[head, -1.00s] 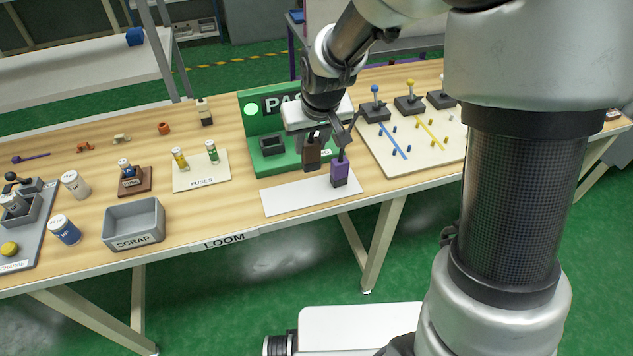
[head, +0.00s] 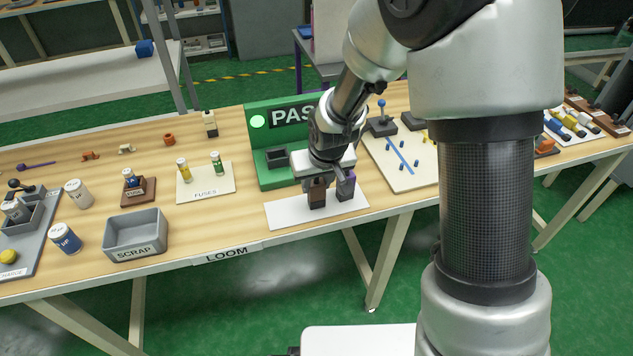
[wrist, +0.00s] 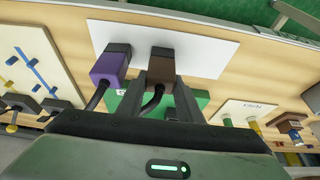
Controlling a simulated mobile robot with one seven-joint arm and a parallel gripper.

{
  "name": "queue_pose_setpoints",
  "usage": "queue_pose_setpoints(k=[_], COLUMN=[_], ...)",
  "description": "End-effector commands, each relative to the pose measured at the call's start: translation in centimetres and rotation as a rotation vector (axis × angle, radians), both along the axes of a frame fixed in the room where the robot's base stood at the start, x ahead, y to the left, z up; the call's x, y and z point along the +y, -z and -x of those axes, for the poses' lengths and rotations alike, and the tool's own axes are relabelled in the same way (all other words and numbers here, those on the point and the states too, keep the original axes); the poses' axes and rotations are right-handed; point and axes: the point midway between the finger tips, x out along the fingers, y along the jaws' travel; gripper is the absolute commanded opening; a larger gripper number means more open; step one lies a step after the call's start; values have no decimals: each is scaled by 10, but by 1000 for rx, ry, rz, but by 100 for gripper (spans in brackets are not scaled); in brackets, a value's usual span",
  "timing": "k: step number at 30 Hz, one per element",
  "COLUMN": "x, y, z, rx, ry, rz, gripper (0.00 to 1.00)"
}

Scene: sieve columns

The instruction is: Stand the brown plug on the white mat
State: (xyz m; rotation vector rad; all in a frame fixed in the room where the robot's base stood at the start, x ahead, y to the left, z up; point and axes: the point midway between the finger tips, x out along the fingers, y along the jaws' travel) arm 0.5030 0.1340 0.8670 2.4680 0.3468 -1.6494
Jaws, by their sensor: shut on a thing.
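The brown plug (head: 317,195) is upright at the white mat (head: 285,216), with its dark end down. I cannot tell whether it touches the mat. My gripper (head: 317,181) is above it with its jaws shut on its upper part. In the wrist view the brown plug (wrist: 160,68) is between the fingers (wrist: 161,90), over the white mat (wrist: 205,52). A purple plug (head: 346,187) stands on the mat just to the right, close beside the brown one. It also shows left of the brown plug in the wrist view (wrist: 109,69).
The green panel (head: 258,150) with a dark socket (head: 278,160) stands behind the mat. A board with blue and yellow strips (head: 385,172) lies to the right. A grey scrap bin (head: 137,234) and a fuse board (head: 205,188) are left. The mat's left part is clear.

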Motion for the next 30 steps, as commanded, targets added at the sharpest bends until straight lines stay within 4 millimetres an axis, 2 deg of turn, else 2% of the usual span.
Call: queue_pose_setpoints(k=[1, 3, 4, 11, 16, 30], x=[0, 0, 0, 0, 0, -11], y=[1, 0, 0, 0, -9, -96], z=[0, 0, 0, 0, 1, 35], rx=[0, 0, 0, 0, -2, -4], ry=[0, 0, 0, 0, 0, 1], rz=[0, 0, 0, 0, -1, -1], gripper=[37, 49, 51, 51, 51, 51])
